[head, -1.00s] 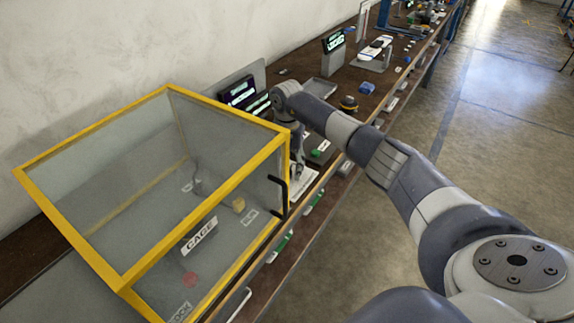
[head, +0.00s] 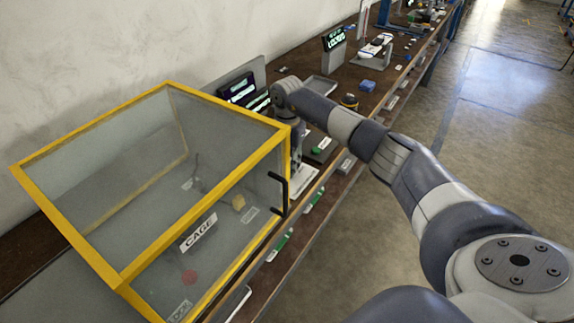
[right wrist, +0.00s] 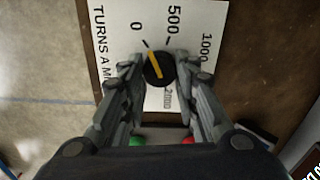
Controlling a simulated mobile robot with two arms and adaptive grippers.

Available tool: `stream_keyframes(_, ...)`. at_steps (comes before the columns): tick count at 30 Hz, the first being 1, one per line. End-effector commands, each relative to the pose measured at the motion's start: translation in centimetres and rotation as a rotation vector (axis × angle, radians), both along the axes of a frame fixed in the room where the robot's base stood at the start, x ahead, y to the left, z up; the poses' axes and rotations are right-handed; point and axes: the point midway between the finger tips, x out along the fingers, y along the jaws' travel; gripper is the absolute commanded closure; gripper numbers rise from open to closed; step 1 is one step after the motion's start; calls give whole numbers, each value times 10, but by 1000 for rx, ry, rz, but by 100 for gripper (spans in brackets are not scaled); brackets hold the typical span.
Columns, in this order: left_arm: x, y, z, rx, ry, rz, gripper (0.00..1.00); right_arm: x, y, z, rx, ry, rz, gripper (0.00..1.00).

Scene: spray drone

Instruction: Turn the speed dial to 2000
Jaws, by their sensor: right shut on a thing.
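The speed dial (right wrist: 159,69) is a round black knob with a yellow pointer, on a white plate (right wrist: 110,20) marked 0, 500, 1000 and 2000. The pointer is directed toward the 0 mark, up and slightly left in the right wrist view. My right gripper (right wrist: 160,68) is shut on the dial, one finger on each side. In the head view my right gripper (head: 297,160) is beside the cage's right end, and the dial is hidden there. My left gripper is not in view.
A yellow-framed clear cage (head: 200,232) with a black handle stands left of my right arm. Dark display screens (head: 238,90) stand behind the gripper. Green (right wrist: 136,141) and red (right wrist: 188,141) buttons lie below the plate. The floor to the right is clear.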

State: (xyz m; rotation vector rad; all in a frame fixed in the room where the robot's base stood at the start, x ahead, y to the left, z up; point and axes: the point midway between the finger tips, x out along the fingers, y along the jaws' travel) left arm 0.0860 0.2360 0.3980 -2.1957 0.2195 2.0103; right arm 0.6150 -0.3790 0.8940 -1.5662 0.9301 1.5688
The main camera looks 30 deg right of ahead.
Motion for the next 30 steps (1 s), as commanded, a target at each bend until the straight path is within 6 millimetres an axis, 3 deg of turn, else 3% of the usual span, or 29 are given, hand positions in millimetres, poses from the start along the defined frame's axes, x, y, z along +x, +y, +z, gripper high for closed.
stream_keyframes(12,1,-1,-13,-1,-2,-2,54,-1,-1,0,-1,-4,-385,96)
stream_keyframes(30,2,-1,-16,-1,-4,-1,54,-3,0,2,0,-4,-954,96)
